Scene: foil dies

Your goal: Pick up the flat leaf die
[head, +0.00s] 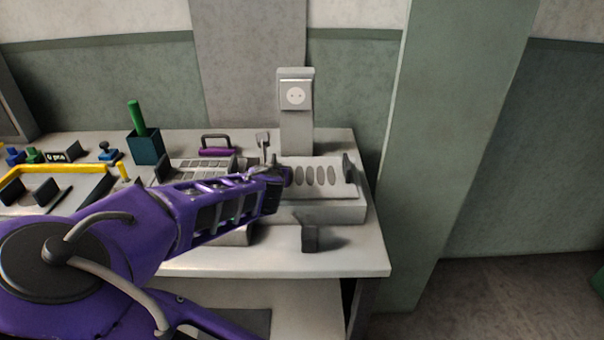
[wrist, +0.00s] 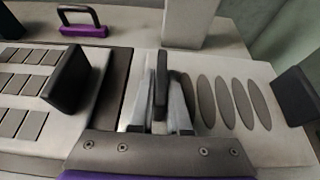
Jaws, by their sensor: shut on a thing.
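My gripper (wrist: 160,108) reaches over the pale bench unit, its two pale metal fingers closed on a thin dark upright piece. I take this piece to be the flat leaf die (wrist: 160,78). In the head view, my arm covers most of the grip.
Several grey ovals (wrist: 222,102) lie in a row right of my fingers. Black upright blocks stand left (wrist: 65,78) and right (wrist: 296,95). A keypad-like panel (wrist: 20,92), purple handle (head: 217,151), socket post (head: 296,120) and dark block (head: 310,237) are nearby.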

